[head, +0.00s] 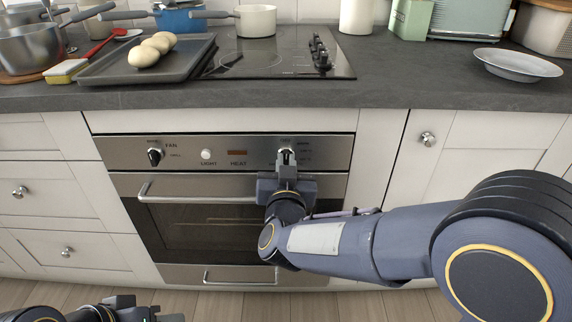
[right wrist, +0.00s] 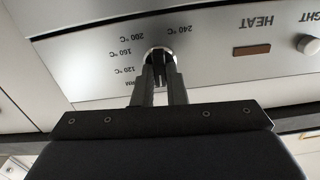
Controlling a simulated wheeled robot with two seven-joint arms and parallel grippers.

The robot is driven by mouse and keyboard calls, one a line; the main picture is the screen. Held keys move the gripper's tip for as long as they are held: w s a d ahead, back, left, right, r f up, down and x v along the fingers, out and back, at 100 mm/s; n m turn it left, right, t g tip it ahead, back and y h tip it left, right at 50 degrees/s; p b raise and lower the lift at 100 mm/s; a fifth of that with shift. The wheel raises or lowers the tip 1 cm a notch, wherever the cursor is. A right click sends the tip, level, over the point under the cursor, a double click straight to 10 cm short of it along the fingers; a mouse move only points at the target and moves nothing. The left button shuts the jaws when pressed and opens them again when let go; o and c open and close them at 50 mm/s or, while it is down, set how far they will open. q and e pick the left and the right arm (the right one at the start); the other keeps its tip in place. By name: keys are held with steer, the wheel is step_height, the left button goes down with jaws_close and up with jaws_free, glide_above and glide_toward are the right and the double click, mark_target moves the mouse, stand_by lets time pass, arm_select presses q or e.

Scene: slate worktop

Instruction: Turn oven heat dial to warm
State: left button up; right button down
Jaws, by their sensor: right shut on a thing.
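The oven (head: 200,243) is built in under the worktop, its door closed. On its steel control panel (head: 330,152) the heat dial (head: 286,151) is at the right. My right gripper (head: 286,160) is shut on the dial from the front. In the right wrist view, which is upside down, the fingers (right wrist: 159,75) pinch the dial (right wrist: 158,52), hiding most of it. Marks from 120 to 240 °C and a partly hidden word ending in "RM" surround it. The pointer is hidden. My left gripper (head: 145,312) is at the bottom left, cut off, away from the oven; its jaws are unclear.
The fan dial (head: 155,156) and light button (head: 207,154) are left of the heat dial. The door handle (head: 200,193) runs below the panel. Cooktop knobs (head: 320,50), a baking tray (head: 110,67) with bread rolls, pans and a plate (head: 517,66) are on the worktop above.

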steer(key=m+b, duration=0.2)
steer(key=m, duration=0.1)
steer(key=shift+d+f+m, duration=0.1)
steer(key=shift+f+m, duration=0.1)
steer(key=shift+m, duration=0.1)
steer(key=shift+m+b, duration=0.95)
steer(key=shift+m, duration=0.65)
steer(key=shift+r, duration=0.1)
steer(key=c, duration=1.5)
jaws_free()
steer(key=shift+o, duration=0.2)
steer(key=s+p, duration=0.2)
steer(key=s, duration=0.5)
steer(key=shift+s, duration=0.4)
